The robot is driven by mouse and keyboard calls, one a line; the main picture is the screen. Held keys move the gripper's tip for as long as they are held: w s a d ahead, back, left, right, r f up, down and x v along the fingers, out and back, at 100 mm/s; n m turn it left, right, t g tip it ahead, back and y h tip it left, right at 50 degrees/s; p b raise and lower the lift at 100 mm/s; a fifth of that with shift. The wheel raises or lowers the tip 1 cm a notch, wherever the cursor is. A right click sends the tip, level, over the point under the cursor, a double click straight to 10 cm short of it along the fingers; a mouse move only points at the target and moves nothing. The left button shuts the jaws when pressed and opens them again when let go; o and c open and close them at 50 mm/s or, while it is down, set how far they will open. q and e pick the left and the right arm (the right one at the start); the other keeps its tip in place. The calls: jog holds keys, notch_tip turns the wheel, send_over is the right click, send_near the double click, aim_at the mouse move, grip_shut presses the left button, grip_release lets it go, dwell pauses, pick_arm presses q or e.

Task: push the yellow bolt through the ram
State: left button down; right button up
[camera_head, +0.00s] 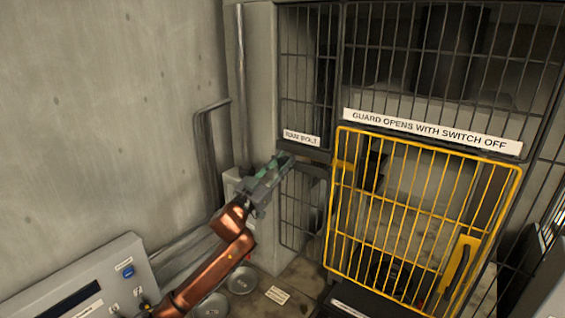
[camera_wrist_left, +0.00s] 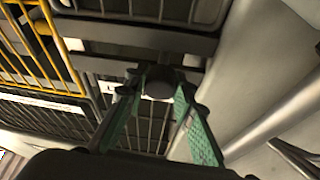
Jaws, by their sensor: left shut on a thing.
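My left gripper (camera_head: 287,161) reaches in from the left, just below the label "RAM BOLT" (camera_head: 301,137) at the cage's left side. In the left wrist view its green fingers (camera_wrist_left: 158,88) are closed about a round grey knob (camera_wrist_left: 157,90), which sits under the label and seems to be the bolt's end. A short yellow piece (camera_head: 343,164), perhaps part of the bolt, shows inside the cage behind the guard's left edge; I cannot tell how far it reaches. The dark ram (camera_head: 448,50) appears behind the upper mesh. My right gripper is not in view.
The yellow mesh guard (camera_head: 425,147) stands at the cage front under a white sign (camera_head: 430,130). A grey control panel (camera_head: 92,285) is at the lower left. A bent grey pipe (camera_head: 203,150) stands against the concrete wall, left of my gripper.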

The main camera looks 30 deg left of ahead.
pick_arm(q)
jog(key=d, duration=0.3)
jog(key=d+p, duration=0.1)
jog(key=d, duration=0.5)
jog(key=shift+s, duration=0.35)
jog(key=shift+a+f, duration=0.15)
jog(key=shift+a, duration=0.05)
jog(key=shift+d, duration=0.2)
jog(key=c, duration=1.6)
grip_release()
jog(key=shift+d, duration=0.1)
jog(key=shift+a, duration=0.2)
jog(key=v, duration=1.2)
